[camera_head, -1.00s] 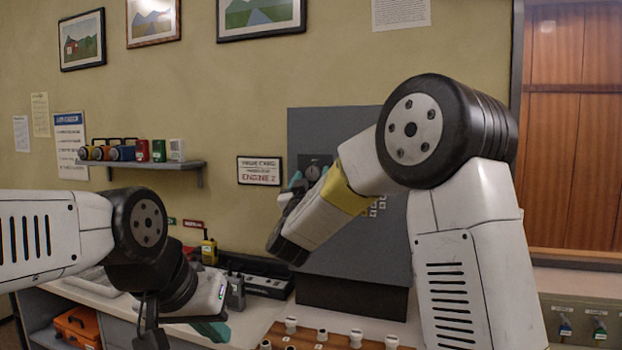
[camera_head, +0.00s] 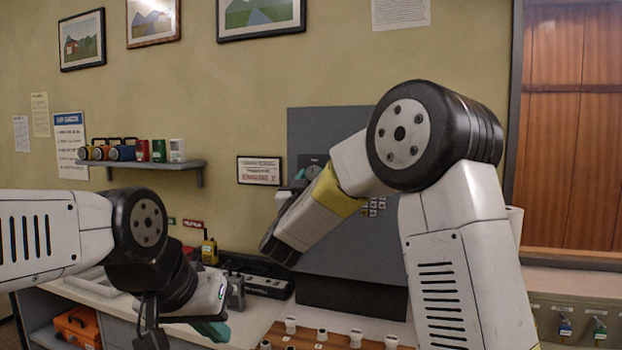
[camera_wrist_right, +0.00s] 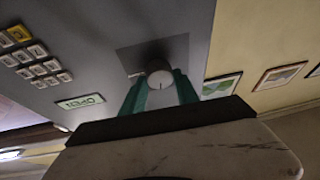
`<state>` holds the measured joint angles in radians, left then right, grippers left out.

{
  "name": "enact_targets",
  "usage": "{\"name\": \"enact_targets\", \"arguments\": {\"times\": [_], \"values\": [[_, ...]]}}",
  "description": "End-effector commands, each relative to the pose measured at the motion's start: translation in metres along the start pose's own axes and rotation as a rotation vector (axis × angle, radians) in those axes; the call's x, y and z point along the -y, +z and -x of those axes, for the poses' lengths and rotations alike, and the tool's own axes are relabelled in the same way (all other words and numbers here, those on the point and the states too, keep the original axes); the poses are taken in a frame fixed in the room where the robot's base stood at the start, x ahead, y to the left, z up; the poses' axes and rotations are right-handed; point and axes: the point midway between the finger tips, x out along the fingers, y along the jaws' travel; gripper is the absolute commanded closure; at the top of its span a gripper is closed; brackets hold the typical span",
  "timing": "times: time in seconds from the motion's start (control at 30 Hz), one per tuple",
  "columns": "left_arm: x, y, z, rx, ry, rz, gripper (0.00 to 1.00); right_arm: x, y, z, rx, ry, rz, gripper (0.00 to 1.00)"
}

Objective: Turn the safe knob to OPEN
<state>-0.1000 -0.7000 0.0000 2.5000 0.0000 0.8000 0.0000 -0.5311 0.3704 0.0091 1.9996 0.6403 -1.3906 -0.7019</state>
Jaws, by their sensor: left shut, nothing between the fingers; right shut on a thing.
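The grey safe (camera_head: 345,240) is on the wall side behind my right arm. A green-on-white OPEN label (camera_wrist_right: 82,101) lies left of and below the knob there, upside down. My right gripper (camera_wrist_right: 160,90) is shut on the knob, one teal finger on each side. In the head view this gripper (camera_head: 298,182) largely hides the knob. My left gripper (camera_head: 212,330) is shut and empty, low over the counter.
A keypad (camera_wrist_right: 38,62) is on the safe face. A black console unit (camera_head: 262,284) and a yellow radio (camera_head: 209,250) stand on the counter behind my left gripper. A wooden board (camera_head: 290,340) with several white pegs lies in front of the safe.

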Motion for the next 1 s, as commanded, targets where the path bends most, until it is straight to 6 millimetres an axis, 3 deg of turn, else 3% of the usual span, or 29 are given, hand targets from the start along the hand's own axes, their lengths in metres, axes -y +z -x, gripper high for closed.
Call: {"name": "enact_targets", "arguments": {"times": [1.0], "values": [[0.0,0.0,0.0,0.0,0.0,0.0,1.0,0.0064,-0.001,-0.001,-0.056,0.372,-0.872,1.0]]}}
